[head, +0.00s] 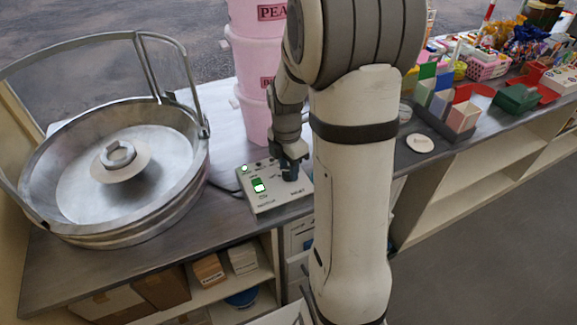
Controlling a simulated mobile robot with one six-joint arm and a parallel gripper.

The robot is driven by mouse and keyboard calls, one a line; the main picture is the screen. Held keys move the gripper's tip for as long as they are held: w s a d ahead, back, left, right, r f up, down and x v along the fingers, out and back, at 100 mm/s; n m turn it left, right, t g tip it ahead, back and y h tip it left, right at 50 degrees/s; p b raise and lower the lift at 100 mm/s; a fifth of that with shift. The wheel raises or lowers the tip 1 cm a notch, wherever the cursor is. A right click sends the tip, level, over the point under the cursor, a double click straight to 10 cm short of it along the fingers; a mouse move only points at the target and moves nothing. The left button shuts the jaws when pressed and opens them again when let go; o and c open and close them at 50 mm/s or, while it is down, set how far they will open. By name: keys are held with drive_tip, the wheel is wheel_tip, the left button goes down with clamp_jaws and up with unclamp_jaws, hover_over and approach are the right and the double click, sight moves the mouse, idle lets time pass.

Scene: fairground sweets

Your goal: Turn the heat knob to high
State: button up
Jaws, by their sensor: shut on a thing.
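The control box (270,203) is a pale box on the counter, with a green rocker switch (259,185) and a small white light (244,168) on its top face. My gripper (290,174) points down at the right part of the box and is shut on the heat knob there. The gripper covers the knob, so its pointer and setting are hidden. Lettering on the box is too small to read surely.
A large round metal pan (110,170) with a raised guard stands left of the box. Stacked pink tubs (255,60) stand behind it. Coloured boxes (463,116) and a round white disc (420,143) lie to the right. Shelves (230,277) are below the counter.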

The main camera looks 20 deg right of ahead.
drive_tip(key=m+b, duration=0.1)
drive_tip(key=m, duration=1.2)
drive_tip(key=shift+d+m+y+b, duration=0.1)
drive_tip(key=shift+m+y+b, duration=0.2)
drive_tip(key=shift+y+b, duration=0.1)
drive_tip(key=m, duration=0.5)
drive_tip(key=shift+t, duration=0.3)
drive_tip(key=m, duration=0.5)
drive_tip(key=shift+b, duration=0.3)
drive_tip(key=shift+m, duration=0.3)
drive_tip(key=o, duration=1)
drive_tip(key=shift+s, duration=0.1)
